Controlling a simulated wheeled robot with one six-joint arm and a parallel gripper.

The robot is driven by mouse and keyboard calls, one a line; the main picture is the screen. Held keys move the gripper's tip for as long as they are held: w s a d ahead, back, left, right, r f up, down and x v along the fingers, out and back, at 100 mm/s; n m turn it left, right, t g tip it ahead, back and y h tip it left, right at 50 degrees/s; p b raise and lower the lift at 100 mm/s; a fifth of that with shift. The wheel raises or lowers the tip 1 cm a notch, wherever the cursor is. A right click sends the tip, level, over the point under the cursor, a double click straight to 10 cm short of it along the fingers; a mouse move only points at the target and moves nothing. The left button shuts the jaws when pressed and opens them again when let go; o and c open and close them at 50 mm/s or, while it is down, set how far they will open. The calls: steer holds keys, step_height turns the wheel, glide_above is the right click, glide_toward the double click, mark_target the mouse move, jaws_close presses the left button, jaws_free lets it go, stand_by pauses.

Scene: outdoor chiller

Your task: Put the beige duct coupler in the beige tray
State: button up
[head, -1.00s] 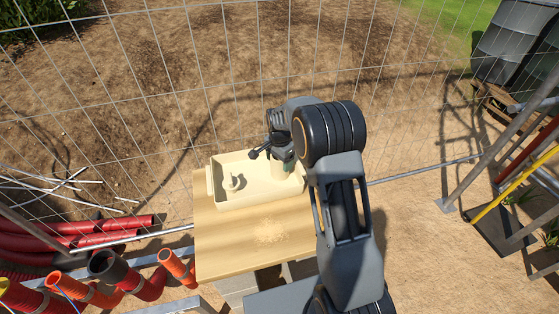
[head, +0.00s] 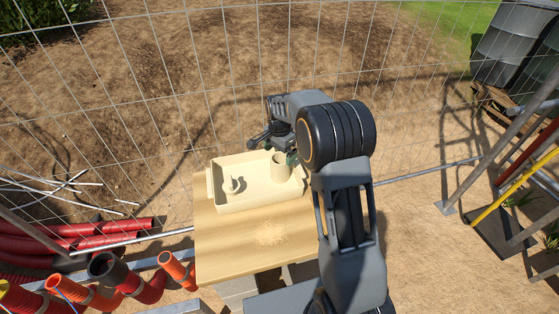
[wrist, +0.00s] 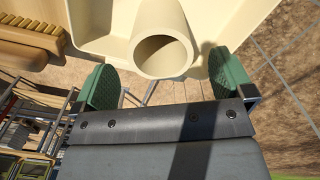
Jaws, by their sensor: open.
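The beige duct coupler (head: 279,165) is a short, wide tube. It stands upright inside the beige tray (head: 258,204), near its right end. In the wrist view, the coupler (wrist: 162,45) shows its round open end, with the tray (wrist: 240,20) around and behind it. My gripper (wrist: 165,80) is open, its two green finger pads apart on either side of the coupler's near end. No pad visibly touches the coupler. In the head view my wrist is just behind the coupler, and the fingers are mostly hidden.
The tray stands on a wooden board (head: 230,250) with free room in front. A wire mesh fence (head: 200,90) rises behind. Red and orange pipes (head: 120,275) lie at left; a yellow rail (head: 510,185) is at right.

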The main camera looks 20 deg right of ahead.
step_height(320, 180, up, 6)
steer(key=s+r+n+t, duration=0.1)
steer(key=s+r+n, duration=0.2)
steer(key=s, duration=0.3)
steer(key=s+r+n+t, duration=0.1)
steer(key=s+r+n, duration=0.2)
steer(key=s, duration=0.4)
steer(key=s+f+n, duration=0.1)
steer(key=s+n, duration=0.2)
steer(key=s, duration=0.3)
steer(key=s+f+n+t, duration=0.1)
steer(key=s+f+n, duration=0.1)
steer(key=s, duration=0.4)
steer(key=shift+s+a+n, duration=0.35)
steer(key=shift+a+n, duration=0.05)
steer(key=shift+n, duration=0.1)
step_height(320, 180, up, 8)
steer(key=p, duration=0.7)
steer(key=shift+t, duration=0.3)
